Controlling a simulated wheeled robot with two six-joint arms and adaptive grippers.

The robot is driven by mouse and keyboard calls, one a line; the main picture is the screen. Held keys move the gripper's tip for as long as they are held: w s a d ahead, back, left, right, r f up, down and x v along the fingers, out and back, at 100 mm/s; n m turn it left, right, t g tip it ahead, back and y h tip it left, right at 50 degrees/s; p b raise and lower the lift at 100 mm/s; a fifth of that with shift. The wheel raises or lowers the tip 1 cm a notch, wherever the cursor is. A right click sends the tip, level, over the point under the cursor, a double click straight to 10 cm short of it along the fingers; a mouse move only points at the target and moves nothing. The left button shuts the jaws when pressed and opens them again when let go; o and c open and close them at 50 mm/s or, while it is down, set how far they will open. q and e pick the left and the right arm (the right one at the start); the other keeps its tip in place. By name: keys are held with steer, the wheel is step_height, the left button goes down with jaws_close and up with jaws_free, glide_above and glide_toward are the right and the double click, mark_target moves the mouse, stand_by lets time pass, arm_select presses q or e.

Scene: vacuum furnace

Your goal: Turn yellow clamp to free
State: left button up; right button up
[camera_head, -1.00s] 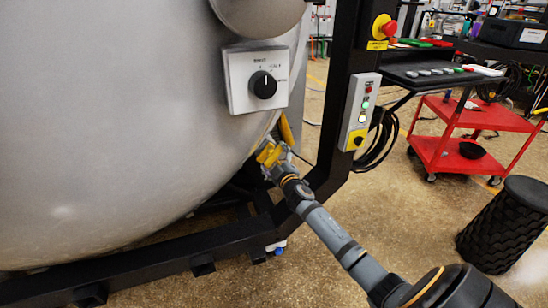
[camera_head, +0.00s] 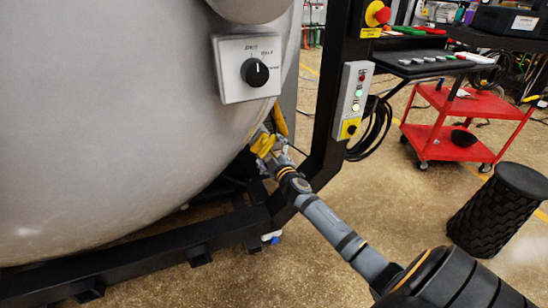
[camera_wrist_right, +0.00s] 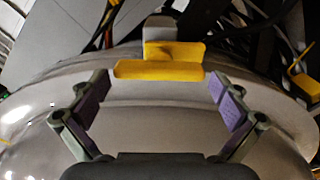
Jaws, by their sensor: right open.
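The yellow clamp (camera_wrist_right: 158,70) is a yellow bar on a grey block at the rim of the rounded metal vessel in the right wrist view. It also shows in the head view (camera_head: 264,144), low on the vessel's right side and partly hidden by my gripper. My right gripper (camera_wrist_right: 157,88) is open, with purple-padded fingers apart on either side of the bar's ends. I see no contact with the bar. In the head view my right gripper (camera_head: 275,153) is right at the clamp. My left gripper is not in view.
A second yellow piece (camera_head: 281,121) sits just above the clamp. A black frame post (camera_head: 328,130) stands close on the right, with a button panel (camera_head: 353,98). A dial box (camera_head: 247,69) is on the vessel above. A red cart (camera_head: 470,105) and black bin (camera_head: 500,205) stand farther right.

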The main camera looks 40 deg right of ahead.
steer(key=v, duration=1)
steer(key=shift+s, duration=0.15)
